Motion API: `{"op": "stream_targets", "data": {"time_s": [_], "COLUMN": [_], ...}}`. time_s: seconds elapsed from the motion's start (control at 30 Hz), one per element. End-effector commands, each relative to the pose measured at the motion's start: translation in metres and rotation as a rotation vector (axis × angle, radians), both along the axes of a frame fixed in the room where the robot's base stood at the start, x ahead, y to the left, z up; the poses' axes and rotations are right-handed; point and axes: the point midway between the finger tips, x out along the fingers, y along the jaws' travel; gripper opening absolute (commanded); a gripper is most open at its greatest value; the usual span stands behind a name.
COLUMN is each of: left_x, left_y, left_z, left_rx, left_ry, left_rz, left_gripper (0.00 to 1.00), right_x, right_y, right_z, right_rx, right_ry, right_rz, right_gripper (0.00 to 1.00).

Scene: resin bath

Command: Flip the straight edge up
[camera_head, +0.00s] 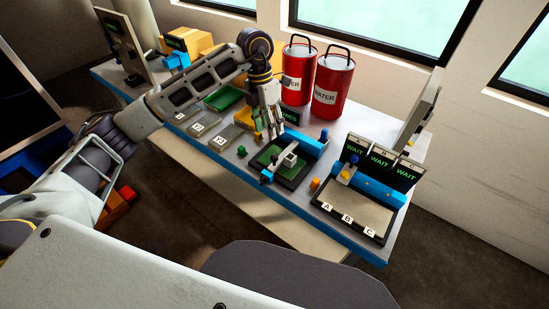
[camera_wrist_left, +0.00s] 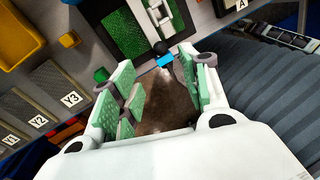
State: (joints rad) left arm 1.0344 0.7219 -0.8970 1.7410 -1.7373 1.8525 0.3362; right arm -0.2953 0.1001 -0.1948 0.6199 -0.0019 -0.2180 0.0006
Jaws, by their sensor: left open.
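A green mat in a dark frame (camera_head: 293,178) sits at the middle of the bench, with a blue rail along its back side. A pale bar with a grey block (camera_head: 286,160) lies across it and appears to be the straight edge. Its near end carries a blue piece (camera_head: 266,177), which also shows beside a black knob in the left wrist view (camera_wrist_left: 165,61). My right gripper is out of view.
Two red water canisters (camera_head: 333,86) stand behind the mat. A panel marked A, B, C (camera_head: 359,216) with WAIT screens is at the right. Labelled grey plates (camera_head: 222,138) and a green tray (camera_head: 223,97) lie left.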

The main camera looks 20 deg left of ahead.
Motion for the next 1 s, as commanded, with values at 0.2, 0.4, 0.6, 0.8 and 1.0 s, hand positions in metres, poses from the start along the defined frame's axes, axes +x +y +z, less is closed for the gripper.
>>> {"op": "stream_targets", "data": {"time_s": [0.2, 0.4, 0.6, 0.8, 1.0], "left_x": [-0.003, -0.005, -0.008, -0.011, -0.013], "left_y": [-0.003, -0.008, -0.012, -0.016, -0.020], "left_z": [-0.019, -0.044, -0.070, -0.096, -0.117], "left_rx": [0.000, -0.001, 0.000, -0.001, 0.000], "left_ry": [0.002, 0.003, 0.003, 0.003, 0.002], "left_rz": [0.000, 0.000, -0.002, 0.000, 0.000], "left_gripper": [0.46, 0.46, 0.46, 0.46, 0.46], "right_x": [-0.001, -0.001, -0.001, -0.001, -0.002], "right_y": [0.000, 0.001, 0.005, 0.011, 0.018], "right_z": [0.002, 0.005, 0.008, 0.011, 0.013], "right_rx": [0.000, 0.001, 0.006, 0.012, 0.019], "right_ry": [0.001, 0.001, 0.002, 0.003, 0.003], "right_rz": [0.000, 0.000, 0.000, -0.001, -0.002], "right_gripper": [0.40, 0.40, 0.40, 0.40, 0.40]}}
